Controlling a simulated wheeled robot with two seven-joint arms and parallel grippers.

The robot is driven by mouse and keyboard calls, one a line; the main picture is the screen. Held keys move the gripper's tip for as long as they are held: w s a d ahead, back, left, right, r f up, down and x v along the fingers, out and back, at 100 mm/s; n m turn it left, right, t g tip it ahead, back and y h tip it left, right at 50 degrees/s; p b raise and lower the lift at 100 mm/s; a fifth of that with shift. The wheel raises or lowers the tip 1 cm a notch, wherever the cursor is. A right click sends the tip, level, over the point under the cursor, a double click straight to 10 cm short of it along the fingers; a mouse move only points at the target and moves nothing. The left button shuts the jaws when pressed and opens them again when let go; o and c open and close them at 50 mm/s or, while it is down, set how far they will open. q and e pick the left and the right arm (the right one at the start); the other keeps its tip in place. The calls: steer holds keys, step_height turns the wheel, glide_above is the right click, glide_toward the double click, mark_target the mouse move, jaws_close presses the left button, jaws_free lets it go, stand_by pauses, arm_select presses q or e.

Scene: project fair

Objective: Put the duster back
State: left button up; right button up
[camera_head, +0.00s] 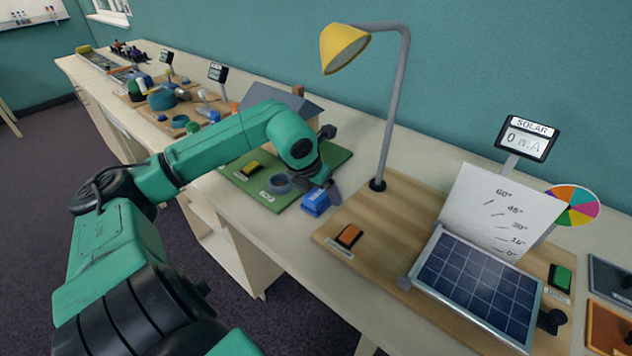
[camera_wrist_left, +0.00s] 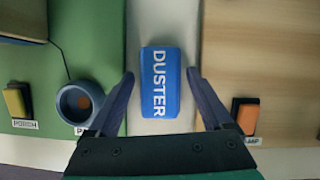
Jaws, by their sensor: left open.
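The duster (camera_head: 316,203) is a blue block with white DUSTER lettering. It lies on the pale tabletop strip between the green board and the wooden board. In the left wrist view the duster (camera_wrist_left: 159,82) sits between the two fingers, with a gap on each side. My left gripper (camera_head: 327,188) is open, close over the duster and partly covering it in the head view. In the left wrist view my left gripper (camera_wrist_left: 160,74) points straight toward it and holds nothing. My right gripper is not in view.
The green board (camera_head: 335,158) carries a grey-blue ring-shaped cup (camera_head: 280,183) and a yellow button (camera_head: 251,168), left of the duster. The wooden board (camera_head: 385,235) carries a yellow lamp (camera_head: 343,47), an orange switch (camera_head: 348,235) and a solar panel (camera_head: 478,285). The table's front edge is near.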

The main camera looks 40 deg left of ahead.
arm_select(q)
steer(key=shift+s+r, duration=0.2)
steer(key=shift+r, duration=0.15)
steer(key=b+v, duration=0.2)
steer(key=v, duration=0.9)
steer(key=shift+b, duration=0.3)
steer(key=shift+r, duration=0.1)
